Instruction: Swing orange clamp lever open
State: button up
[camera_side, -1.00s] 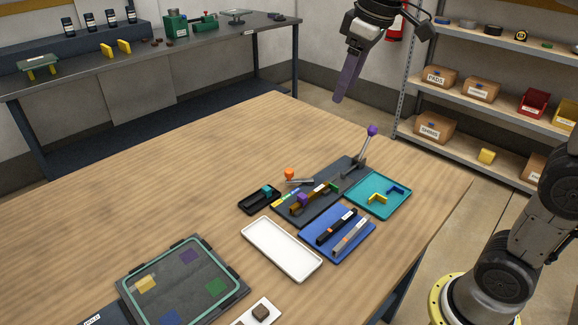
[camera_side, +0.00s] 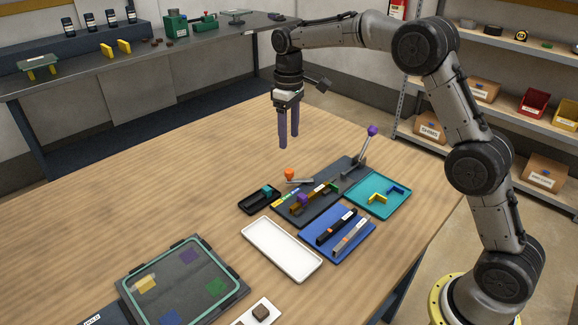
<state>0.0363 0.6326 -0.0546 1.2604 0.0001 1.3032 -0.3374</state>
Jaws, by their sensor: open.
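The orange clamp lever (camera_side: 289,174) has an orange knob and a short grey bar lying low to its right. It sits at the back left of the dark fixture plate (camera_side: 318,208). A second lever with a purple knob (camera_side: 372,131) stands tilted upward at the plate's back right end. My gripper (camera_side: 289,141) points down with two long purple fingers, apart and empty. In the picture it hangs above the orange knob, clear of it; the exact height gap is hard to tell.
Around the plate lie a small black tray (camera_side: 247,203), a white tray (camera_side: 268,262), a blue tray (camera_side: 312,243) and a teal tray (camera_side: 378,208). A dark framed panel (camera_side: 133,289) lies at the front left. The left of the wooden table (camera_side: 130,200) is bare.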

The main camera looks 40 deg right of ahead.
aim_at(289, 170)
notch_tip(289, 170, down, 10)
jog(key=shift+f, duration=0.25)
jog(key=shift+c, duration=0.4)
grip_shut()
jog(key=shift+r, duration=0.1)
dwell(1.1)
